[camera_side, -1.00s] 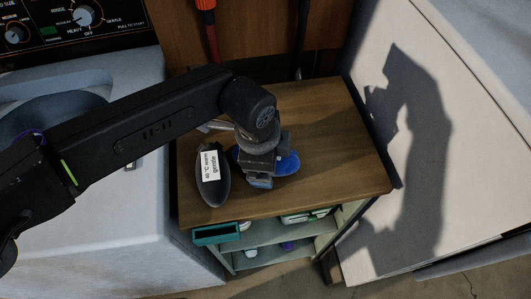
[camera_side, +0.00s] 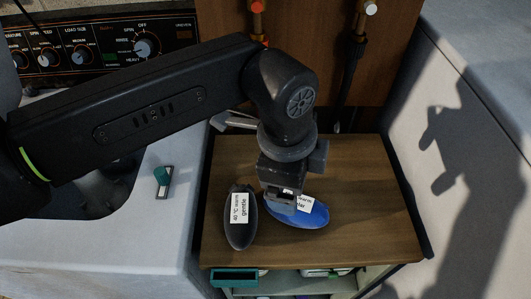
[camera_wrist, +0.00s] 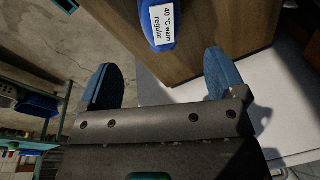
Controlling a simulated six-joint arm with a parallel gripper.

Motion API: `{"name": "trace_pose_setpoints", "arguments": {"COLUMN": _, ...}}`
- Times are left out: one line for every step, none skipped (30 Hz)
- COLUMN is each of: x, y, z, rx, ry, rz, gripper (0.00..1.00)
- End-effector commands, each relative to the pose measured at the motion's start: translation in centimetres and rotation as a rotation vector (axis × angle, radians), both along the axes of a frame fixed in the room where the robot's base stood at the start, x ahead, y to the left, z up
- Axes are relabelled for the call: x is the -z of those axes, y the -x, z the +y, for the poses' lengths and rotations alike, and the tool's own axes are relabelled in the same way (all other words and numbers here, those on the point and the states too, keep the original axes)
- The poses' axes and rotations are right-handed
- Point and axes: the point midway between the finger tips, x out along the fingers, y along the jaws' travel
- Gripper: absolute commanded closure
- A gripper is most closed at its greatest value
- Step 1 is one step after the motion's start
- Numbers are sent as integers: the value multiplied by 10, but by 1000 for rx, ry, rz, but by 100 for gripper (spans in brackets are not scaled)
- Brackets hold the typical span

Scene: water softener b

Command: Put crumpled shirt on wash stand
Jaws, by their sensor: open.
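I cannot make out a crumpled shirt in either view. The stand with a brown wooden top (camera_side: 370,235), which looks like the wash stand, is between the white machine and a pale panel. On it lie a dark oval piece (camera_side: 238,235) labelled "40 °C warm gentle" and a blue oval piece (camera_side: 312,214) labelled "40 °C warm regular" in the wrist view (camera_wrist: 158,35). My gripper (camera_side: 281,203) is open over the blue piece and hides part of it. In the wrist view my gripper (camera_wrist: 160,75) has its blue fingers wide apart, nothing between them.
The white machine (camera_side: 120,255) with a dark opening stands at left; a small teal and white object (camera_side: 162,182) lies on its top. Pipes and a hose (camera_side: 352,70) run down behind the stand. A teal tray (camera_side: 234,277) sits below the stand's front edge. The stand's right side is clear.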

Motion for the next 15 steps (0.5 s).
{"name": "trace_pose_setpoints", "arguments": {"x": -1, "y": 0, "z": 0, "rx": 0, "ry": 0, "rz": 0, "gripper": 10}}
{"name": "trace_pose_setpoints", "arguments": {"x": -1, "y": 0, "z": 0, "rx": 0, "ry": 0, "rz": 0, "gripper": 10}}
{"name": "trace_pose_setpoints", "arguments": {"x": -1, "y": 0, "z": 0, "rx": 0, "ry": 0, "rz": 0, "gripper": 10}}
{"name": "trace_pose_setpoints", "arguments": {"x": -1, "y": 0, "z": 0, "rx": 0, "ry": 0, "rz": 0, "gripper": 10}}
{"name": "trace_pose_setpoints", "arguments": {"x": -1, "y": 0, "z": 0, "rx": 0, "ry": 0, "rz": 0, "gripper": 10}}
{"name": "trace_pose_setpoints", "arguments": {"x": -2, "y": 0, "z": 1, "rx": -2, "ry": 1, "rz": -1, "gripper": 10}}
{"name": "trace_pose_setpoints", "arguments": {"x": -3, "y": -1, "z": 2, "rx": -6, "ry": 2, "rz": -1, "gripper": 10}}
{"name": "trace_pose_setpoints", "arguments": {"x": -5, "y": -3, "z": 4, "rx": -15, "ry": 4, "rz": -1, "gripper": 10}}
{"name": "trace_pose_setpoints", "arguments": {"x": -11, "y": -8, "z": 9, "rx": -34, "ry": 9, "rz": -3, "gripper": 10}}
{"name": "trace_pose_setpoints", "arguments": {"x": -16, "y": -12, "z": 16, "rx": -54, "ry": 12, "rz": -4, "gripper": 10}}
{"name": "trace_pose_setpoints", "arguments": {"x": -23, "y": -18, "z": 24, "rx": -82, "ry": 18, "rz": -5, "gripper": 10}}
{"name": "trace_pose_setpoints", "arguments": {"x": -34, "y": -26, "z": 37, "rx": -127, "ry": 28, "rz": -8, "gripper": 10}}
{"name": "trace_pose_setpoints", "arguments": {"x": -43, "y": -33, "z": 49, "rx": -168, "ry": 36, "rz": -9, "gripper": 10}}
{"name": "trace_pose_setpoints", "arguments": {"x": -53, "y": -40, "z": 63, "rx": -213, "ry": 44, "rz": -11, "gripper": 10}}
{"name": "trace_pose_setpoints", "arguments": {"x": -67, "y": -48, "z": 84, "rx": -280, "ry": 58, "rz": -15, "gripper": 10}}
